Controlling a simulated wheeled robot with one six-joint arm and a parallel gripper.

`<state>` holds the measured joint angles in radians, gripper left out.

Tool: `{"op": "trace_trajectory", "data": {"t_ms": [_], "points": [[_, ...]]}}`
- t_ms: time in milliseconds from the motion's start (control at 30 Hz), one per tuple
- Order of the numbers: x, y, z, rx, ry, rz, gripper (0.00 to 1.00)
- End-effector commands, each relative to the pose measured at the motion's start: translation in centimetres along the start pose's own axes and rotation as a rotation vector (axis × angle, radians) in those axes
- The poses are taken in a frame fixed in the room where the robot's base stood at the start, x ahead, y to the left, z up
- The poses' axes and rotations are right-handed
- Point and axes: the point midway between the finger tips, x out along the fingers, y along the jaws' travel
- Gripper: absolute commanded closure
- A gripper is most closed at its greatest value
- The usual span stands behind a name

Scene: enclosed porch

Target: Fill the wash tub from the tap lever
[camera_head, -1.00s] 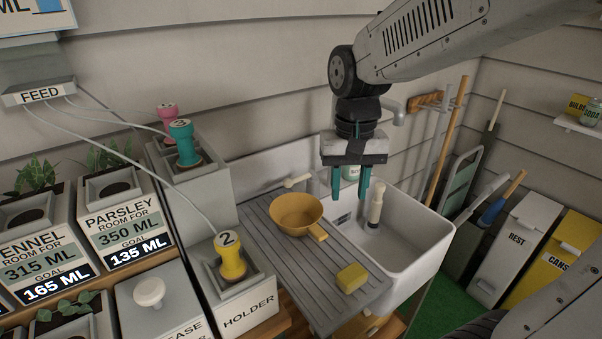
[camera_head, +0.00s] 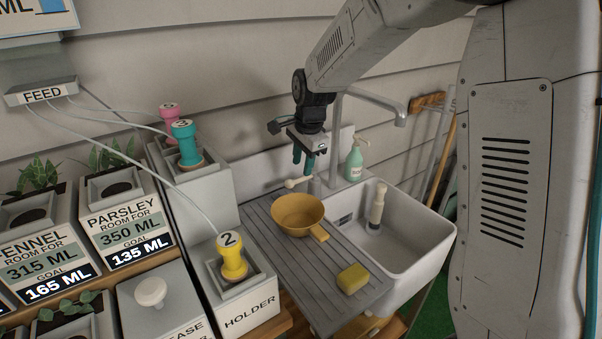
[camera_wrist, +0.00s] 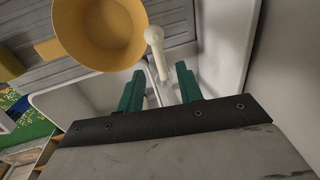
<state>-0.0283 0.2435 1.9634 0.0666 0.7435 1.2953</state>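The white wash tub (camera_head: 425,240) stands right of the grey drainboard, with no water visible in it. A pale upright plug or standpipe (camera_head: 376,207) stands inside. The grey tap spout (camera_head: 378,101) arches over the tub. The cream tap lever (camera_head: 298,182) sticks out to the left at the tap's base. My gripper (camera_head: 303,162) is above the lever with its teal fingers pointing down. In the wrist view the lever (camera_wrist: 155,42) lies in line with the gap between the spread fingers (camera_wrist: 158,77). My gripper is open and empty; contact with the lever does not show.
A yellow scoop (camera_head: 298,214) and yellow sponge (camera_head: 352,278) lie on the drainboard (camera_head: 320,265). A green soap bottle (camera_head: 354,162) stands behind the tub. Left are a holder (camera_head: 250,313) with a yellow number 2 piece (camera_head: 231,260) and several planters. The wall is close behind.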

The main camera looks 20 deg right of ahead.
Motion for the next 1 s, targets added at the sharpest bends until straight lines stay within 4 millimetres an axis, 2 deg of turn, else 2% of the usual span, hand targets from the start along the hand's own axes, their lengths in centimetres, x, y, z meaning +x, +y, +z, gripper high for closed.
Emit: {"op": "trace_trajectory", "data": {"t_ms": [100, 233, 400, 600, 633, 733, 767, 1000], "points": [[2.0, 0.1, 0.0, -0.001, -0.001, 0.003, 0.64], [3.5, 0.1, 0.0, -0.001, -0.001, 0.002, 0.64], [4.2, 0.0, 0.0, -0.002, 0.0, 0.001, 0.64], [4.2, 0.0, 0.0, -0.002, 0.0, 0.0, 0.64], [4.2, 0.0, 0.0, -0.002, 0.0, 0.0, 0.7], [4.2, 0.0, 0.0, -0.002, 0.0, 0.001, 0.97], [4.2, 0.1, 0.0, -0.002, 0.0, 0.001, 1.0], [4.2, 0.0, 0.4, -0.015, -0.003, 0.001, 1.0]]}}
